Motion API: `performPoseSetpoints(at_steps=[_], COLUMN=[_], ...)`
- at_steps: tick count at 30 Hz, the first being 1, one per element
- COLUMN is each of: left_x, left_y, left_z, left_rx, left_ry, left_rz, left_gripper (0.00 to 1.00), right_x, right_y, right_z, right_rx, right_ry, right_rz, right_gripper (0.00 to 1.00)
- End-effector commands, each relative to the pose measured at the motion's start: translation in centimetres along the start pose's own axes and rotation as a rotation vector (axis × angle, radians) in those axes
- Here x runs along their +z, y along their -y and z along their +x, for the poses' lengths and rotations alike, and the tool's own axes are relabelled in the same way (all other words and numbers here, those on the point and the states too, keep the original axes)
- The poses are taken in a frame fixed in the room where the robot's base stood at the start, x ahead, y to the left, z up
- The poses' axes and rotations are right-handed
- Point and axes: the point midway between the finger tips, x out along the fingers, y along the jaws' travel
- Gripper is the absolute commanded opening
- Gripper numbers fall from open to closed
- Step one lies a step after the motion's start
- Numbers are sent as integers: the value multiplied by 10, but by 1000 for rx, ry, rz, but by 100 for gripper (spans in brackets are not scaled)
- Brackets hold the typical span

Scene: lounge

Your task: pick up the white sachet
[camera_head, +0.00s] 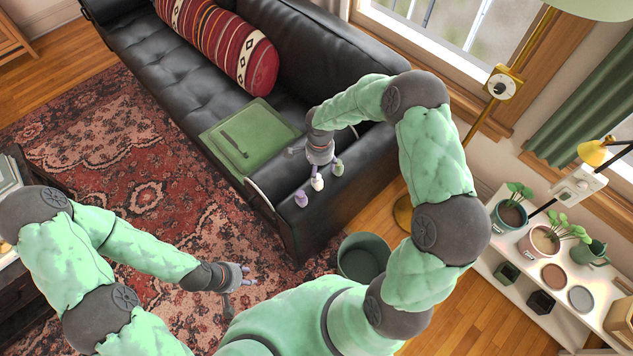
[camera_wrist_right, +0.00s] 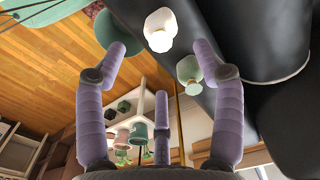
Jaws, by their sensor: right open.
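The white sachet (camera_head: 318,184) stands on the black sofa's near armrest, between a purple sachet (camera_head: 301,198) and a green sachet (camera_head: 338,167). In the right wrist view the white sachet (camera_wrist_right: 158,30) is at the top centre, beyond the fingertips, with the green sachet (camera_wrist_right: 190,69) below and right of it. My right gripper (camera_head: 314,164) is open and empty just above the armrest, close to the sachets; its purple fingers (camera_wrist_right: 170,62) are spread wide in the wrist view. My left gripper (camera_head: 244,280) hangs over the rug, fingers apart and empty.
A green bin (camera_head: 363,257) stands on the floor beside the armrest. A white shelf (camera_head: 512,276) with potted plants is at the right.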

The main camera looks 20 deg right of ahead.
Motion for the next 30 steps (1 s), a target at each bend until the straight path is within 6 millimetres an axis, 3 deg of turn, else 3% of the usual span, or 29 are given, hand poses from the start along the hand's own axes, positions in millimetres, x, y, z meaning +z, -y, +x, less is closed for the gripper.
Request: performPoseSetpoints(at_steps=[3, 11, 21, 29, 30], left_x=[0, -1, -1, -1, -1], left_y=[2, 4, 10, 9, 9], left_z=[7, 11, 27, 26, 26], left_rx=[0, 0, 0, 0, 0], left_ry=[0, 0, 0, 0, 0], left_rz=[0, 0, 0, 0, 0], left_gripper=[40, 40, 40, 40, 40], right_x=[1, 2, 6, 6, 6], right_y=[0, 1, 4, 4, 4], right_z=[22, 40, 83, 84, 84], right_rx=[2, 0, 1, -1, -1], right_ry=[2, 2, 3, 2, 2], right_rz=[0, -1, 0, -1, -1], right_gripper=[69, 69, 69, 69, 57])
